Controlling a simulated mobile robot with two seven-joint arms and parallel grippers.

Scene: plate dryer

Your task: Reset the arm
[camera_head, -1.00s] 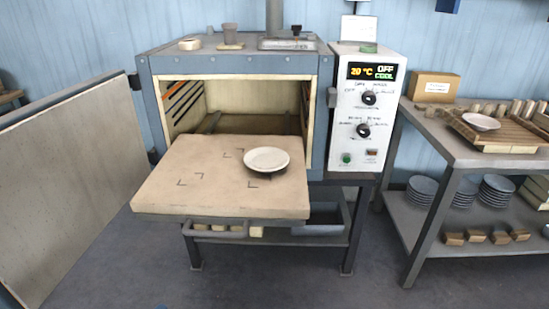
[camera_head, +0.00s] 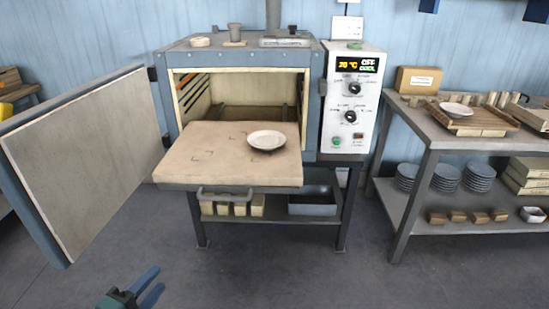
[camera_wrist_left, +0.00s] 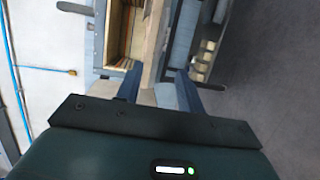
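My left gripper (camera_head: 158,277) is at the bottom left of the head view, low over the bare floor, in front of the dryer and apart from it. Its two blue fingers are spread with nothing between them. The fingers also show apart in the left wrist view (camera_wrist_left: 160,82), with the dryer beyond. A white plate (camera_head: 266,140) lies on the pulled-out beige shelf (camera_head: 200,172) of the dryer (camera_head: 240,58). My right gripper is in neither view.
The dryer door (camera_head: 85,155) stands wide open at left. The control panel (camera_head: 352,100) reads OFF and COOL. A metal table (camera_head: 455,155) at right bears a rack with another plate (camera_head: 456,109); stacked dark plates (camera_head: 446,177) sit below. The front floor is clear.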

